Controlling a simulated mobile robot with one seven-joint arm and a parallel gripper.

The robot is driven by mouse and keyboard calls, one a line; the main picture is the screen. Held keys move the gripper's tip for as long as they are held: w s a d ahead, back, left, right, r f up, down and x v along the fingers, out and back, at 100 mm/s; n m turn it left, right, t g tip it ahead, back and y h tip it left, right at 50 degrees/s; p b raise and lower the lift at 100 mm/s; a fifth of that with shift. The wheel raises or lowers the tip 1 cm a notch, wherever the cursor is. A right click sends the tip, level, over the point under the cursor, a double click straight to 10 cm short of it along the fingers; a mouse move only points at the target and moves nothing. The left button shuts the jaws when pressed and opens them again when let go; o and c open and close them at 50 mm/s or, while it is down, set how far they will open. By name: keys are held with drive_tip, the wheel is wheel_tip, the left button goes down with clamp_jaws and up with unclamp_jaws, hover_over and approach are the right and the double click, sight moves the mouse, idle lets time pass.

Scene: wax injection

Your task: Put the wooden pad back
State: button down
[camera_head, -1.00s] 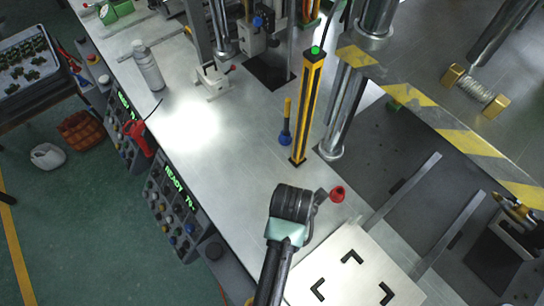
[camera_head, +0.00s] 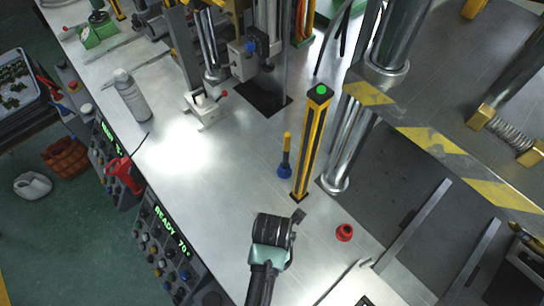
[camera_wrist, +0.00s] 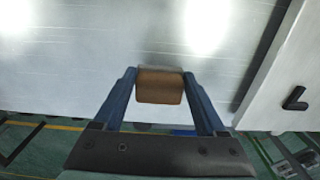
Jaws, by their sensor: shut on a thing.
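The wooden pad (camera_wrist: 160,86) is a brown block between the blue fingers of my gripper (camera_wrist: 159,74) in the wrist view. The fingers are shut on its left and right sides. Pale metal tabletop shows behind the pad; I cannot tell whether the pad touches it. In the head view my gripper (camera_head: 298,216) is over the tabletop (camera_head: 225,215), left of a red knob and below the yellow-black post. The pad is hidden there behind my wrist.
The yellow-black post (camera_head: 312,145) with a green top and a blue-tipped tool (camera_head: 285,157) stand close by. The red knob (camera_head: 344,232) is to the right. A white plate (camera_wrist: 285,70) with a black corner mark lies at right in the wrist view.

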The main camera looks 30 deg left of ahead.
drive_tip(key=shift+f, duration=1.45)
drive_tip(key=shift+f, duration=0.15)
unclamp_jaws()
wheel_tip(320, 180, up, 12)
drive_tip(key=shift+r, duration=0.15)
